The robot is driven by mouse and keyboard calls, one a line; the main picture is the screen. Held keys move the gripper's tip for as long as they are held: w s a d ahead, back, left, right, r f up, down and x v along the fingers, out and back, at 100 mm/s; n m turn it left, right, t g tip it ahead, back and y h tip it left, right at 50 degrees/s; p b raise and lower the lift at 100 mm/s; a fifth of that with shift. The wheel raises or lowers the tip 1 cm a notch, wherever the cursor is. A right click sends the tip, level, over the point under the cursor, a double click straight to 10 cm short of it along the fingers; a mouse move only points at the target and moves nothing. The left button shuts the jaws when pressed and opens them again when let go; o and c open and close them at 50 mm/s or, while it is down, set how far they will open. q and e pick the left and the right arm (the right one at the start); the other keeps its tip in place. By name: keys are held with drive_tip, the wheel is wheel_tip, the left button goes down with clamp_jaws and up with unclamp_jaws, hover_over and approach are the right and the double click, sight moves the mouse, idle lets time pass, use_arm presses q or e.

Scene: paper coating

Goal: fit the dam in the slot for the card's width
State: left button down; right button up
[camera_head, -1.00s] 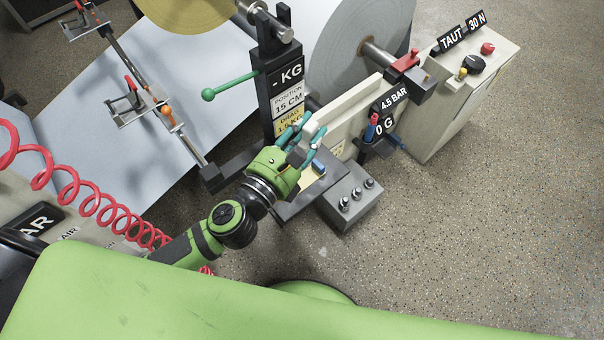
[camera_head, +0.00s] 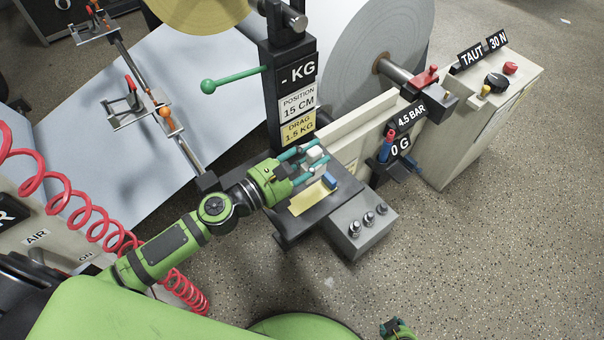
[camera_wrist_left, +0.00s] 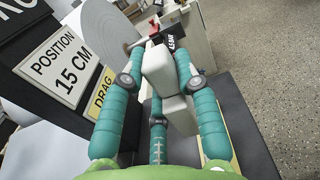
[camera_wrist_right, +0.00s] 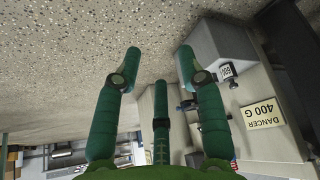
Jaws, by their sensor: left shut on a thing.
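My left gripper (camera_head: 314,160) is shut on a pale, off-white block, likely the dam (camera_head: 316,154), over the black tray in front of the machine. In the left wrist view the dam (camera_wrist_left: 158,68) sits between the teal fingers, and a second pale part shows just below it. The card (camera_head: 299,104) on the black post reads "POSITION 15 CM", and it also shows in the left wrist view (camera_wrist_left: 66,72). I cannot make out the slots. My right gripper (camera_wrist_right: 158,80) is open and empty, with its fingers apart over the floor.
A long pale plate (camera_head: 352,130) runs behind the tray (camera_head: 347,192). A grey box with knobs (camera_head: 362,222) stands at the right front. A green-knobbed lever (camera_head: 209,86) sticks out from the post.

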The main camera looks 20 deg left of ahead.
sight(302, 165)
use_arm(q)
drive_tip(key=f+b, duration=0.1)
drive_tip(key=a+f, duration=0.1)
drive_tip(key=f, duration=0.1)
drive_tip(key=a+f+b, duration=0.1)
drive_tip(key=f, duration=0.1)
drive_tip(key=shift+w+a+b, duration=0.1)
drive_tip(key=shift+w+b, duration=0.25)
drive_tip(key=shift+w, duration=0.05)
drive_tip(key=shift+f, duration=0.2)
use_arm(e)
drive_tip(key=shift+s+a+r+g, duration=0.2)
drive_tip(key=shift+s+a+g, duration=0.4)
drive_tip(key=shift+s+g, duration=0.4)
use_arm(q)
drive_tip(key=shift+f+b, duration=0.2)
drive_tip(key=shift+b, duration=0.1)
drive_tip(key=c, duration=0.9)
unclamp_jaws()
drive_tip(key=shift+r, duration=0.15)
use_arm(e)
drive_tip(key=shift+r, duration=0.15)
